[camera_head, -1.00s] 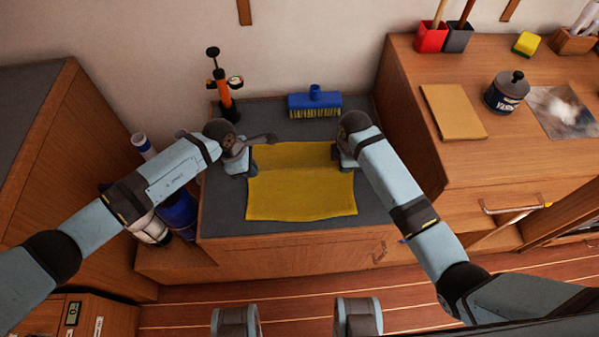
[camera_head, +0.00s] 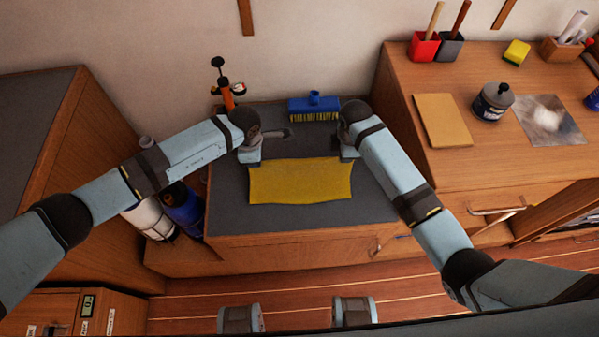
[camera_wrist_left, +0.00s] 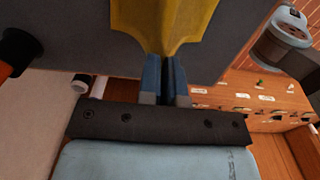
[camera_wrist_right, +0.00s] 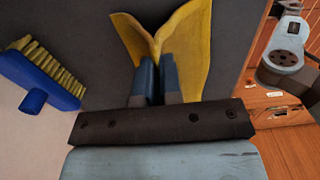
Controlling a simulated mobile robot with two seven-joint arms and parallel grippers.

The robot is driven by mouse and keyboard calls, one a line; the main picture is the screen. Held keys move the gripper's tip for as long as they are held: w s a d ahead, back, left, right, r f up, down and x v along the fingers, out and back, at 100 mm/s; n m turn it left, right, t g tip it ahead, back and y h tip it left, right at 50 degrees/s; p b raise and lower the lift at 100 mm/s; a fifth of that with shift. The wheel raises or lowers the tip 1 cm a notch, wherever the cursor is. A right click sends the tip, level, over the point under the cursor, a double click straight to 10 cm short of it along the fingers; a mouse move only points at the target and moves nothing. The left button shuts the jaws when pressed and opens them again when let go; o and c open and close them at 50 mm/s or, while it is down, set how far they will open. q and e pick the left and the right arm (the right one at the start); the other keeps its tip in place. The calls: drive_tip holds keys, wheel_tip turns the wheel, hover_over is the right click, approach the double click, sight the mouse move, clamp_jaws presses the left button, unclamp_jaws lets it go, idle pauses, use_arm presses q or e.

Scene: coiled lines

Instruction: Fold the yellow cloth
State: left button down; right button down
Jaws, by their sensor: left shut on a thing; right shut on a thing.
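The yellow cloth (camera_head: 300,181) lies on the dark grey counter top (camera_head: 225,213), its near part spread out. My left gripper (camera_head: 252,160) is shut on the cloth at its far left corner. In the left wrist view the cloth (camera_wrist_left: 165,18) runs from between the left fingers (camera_wrist_left: 166,62). My right gripper (camera_head: 346,157) is shut on the cloth at its far right corner. In the right wrist view the cloth (camera_wrist_right: 192,45) creases into a V at the right fingers (camera_wrist_right: 157,62). The fingertips are mostly hidden in the head view.
A blue brush (camera_head: 314,105) with yellow bristles lies behind the cloth, near the wall. An orange and black tool (camera_head: 226,92) stands at the back left. Bottles (camera_head: 183,208) stand left of the counter. The higher wooden counter (camera_head: 480,160) rises at right. Grey surface in front of the cloth is clear.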

wheel_tip(320, 180, up, 8)
drive_tip(key=p, duration=0.7)
